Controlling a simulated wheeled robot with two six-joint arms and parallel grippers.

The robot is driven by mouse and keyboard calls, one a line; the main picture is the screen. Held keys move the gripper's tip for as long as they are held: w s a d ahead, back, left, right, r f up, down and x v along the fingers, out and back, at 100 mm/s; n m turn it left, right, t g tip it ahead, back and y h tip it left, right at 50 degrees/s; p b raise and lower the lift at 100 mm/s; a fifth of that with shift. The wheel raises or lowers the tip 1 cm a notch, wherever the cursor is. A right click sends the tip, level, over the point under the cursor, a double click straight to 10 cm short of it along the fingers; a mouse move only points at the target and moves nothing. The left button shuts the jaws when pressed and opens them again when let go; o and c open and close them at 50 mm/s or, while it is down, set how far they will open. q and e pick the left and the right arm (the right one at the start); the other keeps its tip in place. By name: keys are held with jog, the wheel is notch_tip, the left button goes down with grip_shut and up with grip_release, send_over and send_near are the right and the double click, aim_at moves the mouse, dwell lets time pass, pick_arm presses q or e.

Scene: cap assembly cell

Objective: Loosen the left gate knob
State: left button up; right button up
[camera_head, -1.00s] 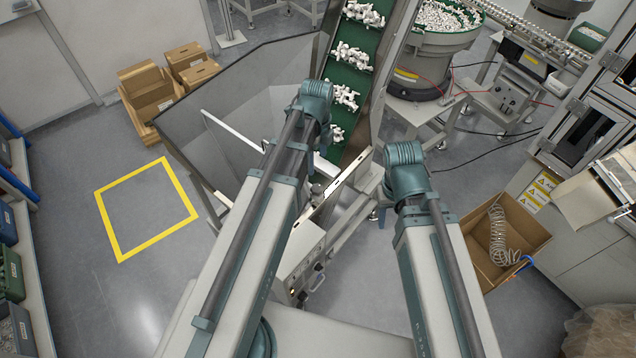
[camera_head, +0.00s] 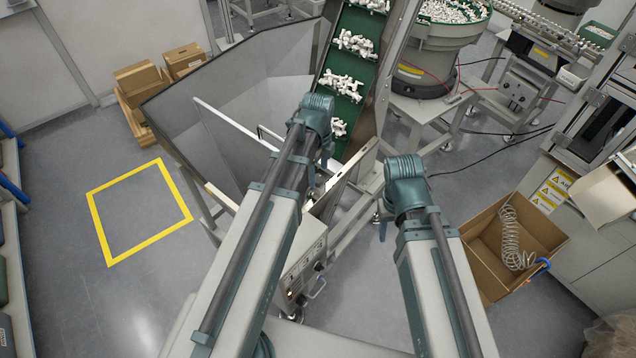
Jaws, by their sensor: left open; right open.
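The left gate knob cannot be made out clearly; my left arm covers much of the hopper's front. The grey hopper (camera_head: 222,85) stands ahead, with a pale metal rail (camera_head: 352,172) along its right front side. My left gripper (camera_head: 326,150) is over the hopper's front, by the foot of the green conveyor. It is open, mostly hidden behind my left wrist, with only a blue-grey part showing. My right gripper (camera_head: 383,226) is open and points down over the floor right of the rail. It is largely hidden below my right wrist, and nothing shows in it.
The green conveyor (camera_head: 352,70) carries white parts up from the hopper. A control box (camera_head: 303,270) sits low between my arms. An open cardboard box (camera_head: 486,272) with a coiled hose stands at right. Clear floor lies at left around a yellow square (camera_head: 101,222).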

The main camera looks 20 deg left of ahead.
aim_at(318, 180)
pick_arm(q)
notch_tip(318, 180, down, 2)
jog(key=shift+f+b, duration=0.1)
jog(key=shift+b, duration=0.5)
pick_arm(e)
notch_tip(318, 180, down, 2)
jog(key=shift+f, duration=0.1)
pick_arm(q)
jog(key=shift+c, duration=0.2)
grip_shut()
